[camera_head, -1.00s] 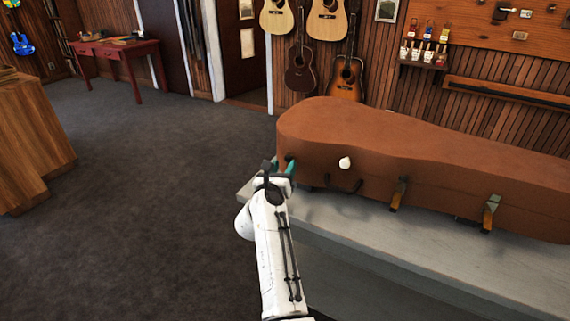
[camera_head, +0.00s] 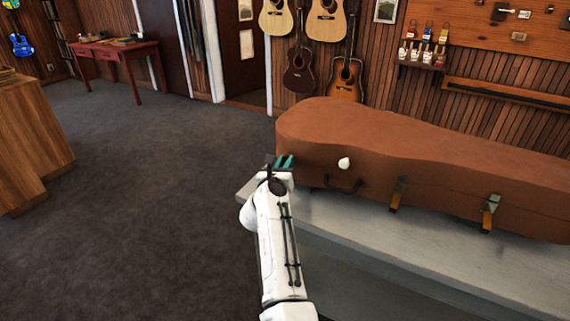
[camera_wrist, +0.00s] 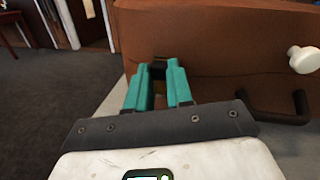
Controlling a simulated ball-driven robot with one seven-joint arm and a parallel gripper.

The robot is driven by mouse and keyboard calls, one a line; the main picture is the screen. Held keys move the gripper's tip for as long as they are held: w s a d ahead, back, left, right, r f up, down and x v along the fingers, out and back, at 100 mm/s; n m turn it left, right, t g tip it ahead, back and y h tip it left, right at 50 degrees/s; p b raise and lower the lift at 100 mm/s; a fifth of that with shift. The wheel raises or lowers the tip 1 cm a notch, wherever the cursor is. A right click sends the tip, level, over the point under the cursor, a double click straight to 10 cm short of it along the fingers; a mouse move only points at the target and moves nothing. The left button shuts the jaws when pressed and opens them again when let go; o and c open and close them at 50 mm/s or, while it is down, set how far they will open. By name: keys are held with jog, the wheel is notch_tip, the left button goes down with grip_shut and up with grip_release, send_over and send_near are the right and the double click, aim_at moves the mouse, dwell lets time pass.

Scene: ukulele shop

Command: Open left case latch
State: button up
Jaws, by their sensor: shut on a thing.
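The brown guitar case (camera_head: 430,170) lies closed on a grey bench. My gripper (camera_head: 284,162), with teal fingers, is at the case's left front side. In the wrist view my gripper (camera_wrist: 158,88) is shut on a small dark part, the left case latch (camera_wrist: 158,68), at the case wall. The latch is mostly hidden between the fingers, so how far it is turned cannot be told. Two other latches, a middle one (camera_head: 398,194) and a right one (camera_head: 491,212), are on the front side.
A white knob (camera_head: 344,163) and a dark handle (camera_head: 345,187) stick out of the case front, right of my gripper. The grey bench (camera_head: 400,246) has bare room in front of the case. Open carpet (camera_head: 140,190) lies to the left.

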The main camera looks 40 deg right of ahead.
grip_shut()
jog(key=shift+f+b, duration=0.15)
jog(key=shift+b, duration=0.2)
jog(key=f+n+t+h+b, duration=0.1)
jog(key=t+h+b, duration=0.1)
jog(key=b, duration=1)
jog(key=a+f+t+h+b, duration=0.1)
jog(key=t+h+b, duration=0.1)
jog(key=b, duration=0.9)
jog(key=a+f+n+t+h+b, duration=0.1)
jog(key=f+b, duration=0.1)
jog(key=b, duration=1)
jog(key=shift+s+a+f+n+t+h+b, duration=0.1)
jog(key=shift+s+n+t+h+b, duration=0.2)
jog(key=shift+s+t+h+b, duration=0.1)
jog(key=shift+b, duration=0.5)
jog(key=shift+n+t+b, duration=0.3)
jog(key=shift+t+b, duration=0.1)
jog(key=shift+b, duration=0.8)
